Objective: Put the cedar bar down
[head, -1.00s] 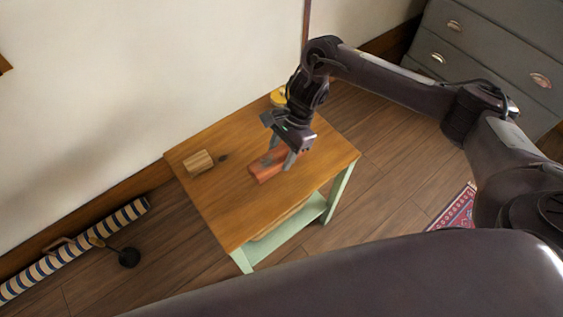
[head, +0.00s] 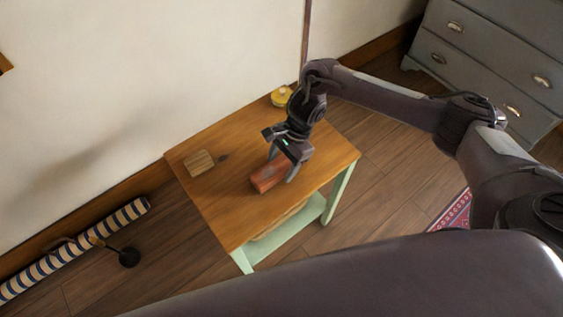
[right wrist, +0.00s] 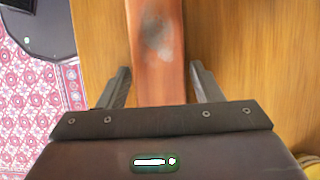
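The cedar bar (head: 269,178) is a reddish wooden block at the middle of the small side table, low over the top or resting on it; I cannot tell which. My right gripper (head: 281,168) comes down from above with one finger on each side of it. The side table (head: 225,215) has a brown wooden top and pale green legs. My left gripper is out of view.
A small light wooden block (head: 199,163) lies on the table's left part. A yellow round object (head: 282,96) is at the far corner. The tabletop's front left is clear. A striped roll (head: 80,248) lies on the floor, left. Grey drawers (head: 490,60) stand at right.

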